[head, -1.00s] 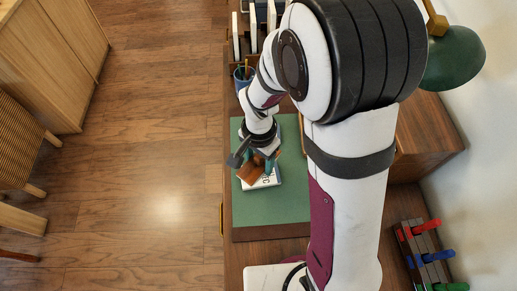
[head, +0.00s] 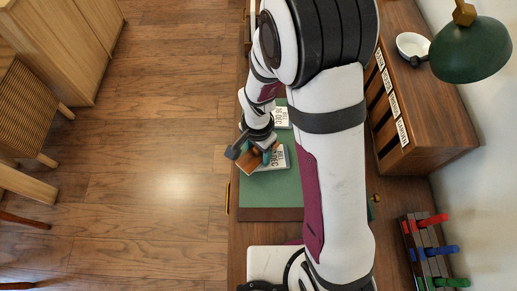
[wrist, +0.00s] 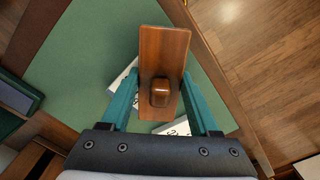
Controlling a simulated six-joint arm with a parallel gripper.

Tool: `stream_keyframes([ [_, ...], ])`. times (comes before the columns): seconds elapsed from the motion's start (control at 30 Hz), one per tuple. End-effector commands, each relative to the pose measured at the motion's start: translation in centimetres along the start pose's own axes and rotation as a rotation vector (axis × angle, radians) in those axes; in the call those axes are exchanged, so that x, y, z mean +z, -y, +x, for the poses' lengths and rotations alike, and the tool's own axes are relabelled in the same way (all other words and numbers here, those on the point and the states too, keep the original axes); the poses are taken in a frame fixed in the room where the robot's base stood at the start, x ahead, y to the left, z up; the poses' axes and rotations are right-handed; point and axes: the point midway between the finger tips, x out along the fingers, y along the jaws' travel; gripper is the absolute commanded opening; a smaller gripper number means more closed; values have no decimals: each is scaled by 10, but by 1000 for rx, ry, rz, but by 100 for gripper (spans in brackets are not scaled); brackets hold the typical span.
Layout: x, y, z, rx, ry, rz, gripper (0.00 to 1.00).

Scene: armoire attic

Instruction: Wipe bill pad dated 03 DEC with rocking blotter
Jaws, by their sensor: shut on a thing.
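My gripper (head: 262,146) is shut on the brown wooden rocking blotter (head: 251,159). The wrist view shows the blotter's board (wrist: 165,45) with its knob (wrist: 160,92) between my two teal fingers. A white bill pad (head: 279,157) lies on the green desk mat beside and partly under the blotter; its large print seems to begin with 03, and the rest is covered or too small. A second white bill pad (head: 281,118) lies farther up the mat, its date too small to read surely. Whether the blotter touches the pad I cannot tell.
The green mat (head: 270,195) is clear below the pads. A wooden organizer with labelled slots (head: 397,115) stands at the right, with a white bowl (head: 412,45) and a green lamp (head: 470,50). A rack with red, blue and green handles (head: 428,250) is lower right.

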Motion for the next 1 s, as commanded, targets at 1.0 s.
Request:
stream_keyframes([
  [1.0,-22,-18,-72,-2,-2,0,1],
])
